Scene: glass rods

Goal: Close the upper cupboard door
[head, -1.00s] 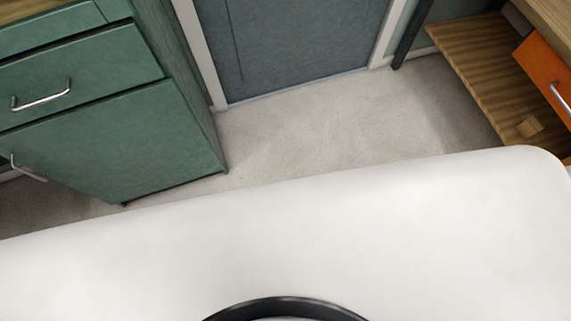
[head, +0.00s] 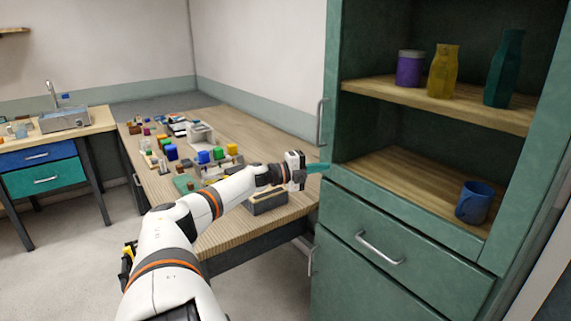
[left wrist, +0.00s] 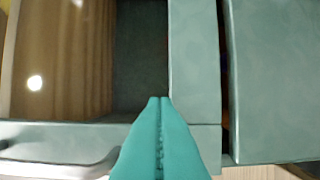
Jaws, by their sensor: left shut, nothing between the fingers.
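The green cupboard (head: 350,50) stands at the right in the head view. Its upper door seems to be a glazed green frame with a lower rail (head: 410,207) and an upright handle (head: 321,122) at its left edge. It looks close to flush; I cannot tell if a small gap remains. My left gripper (head: 322,168) is shut and empty, its teal fingertips at the door's lower left corner. In the left wrist view the fingertips (left wrist: 160,105) overlap the door's lower rail (left wrist: 195,60), with the handle (left wrist: 60,160) at lower left. Contact is unclear. My right gripper is out of view.
Behind the door are a purple jar (head: 410,69), yellow vase (head: 443,72), teal vase (head: 504,68) and blue mug (head: 475,202). A drawer (head: 400,250) is below. A wooden table (head: 240,215) with several small items stands left of the cupboard.

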